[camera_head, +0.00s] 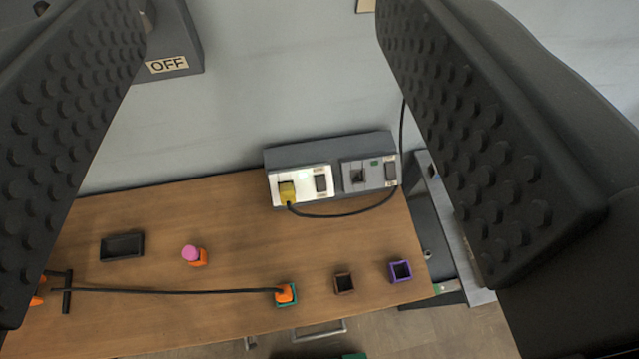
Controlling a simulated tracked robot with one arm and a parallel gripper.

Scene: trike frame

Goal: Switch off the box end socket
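The grey socket box (332,165) stands at the back of the wooden table, against the wall. I cannot tell the switch positions. My gripper (350,190) is open, with its two black studded fingers wide apart at the picture's sides. Nothing is between them up close; the box shows beyond.
A grey wall box with an OFF label (167,65) is at upper left. On the table (190,300) are a black tray (122,246), a pink-and-orange piece (194,256), an orange plug (285,293), a brown holder (344,283) and a purple holder (400,271). Black cords run across.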

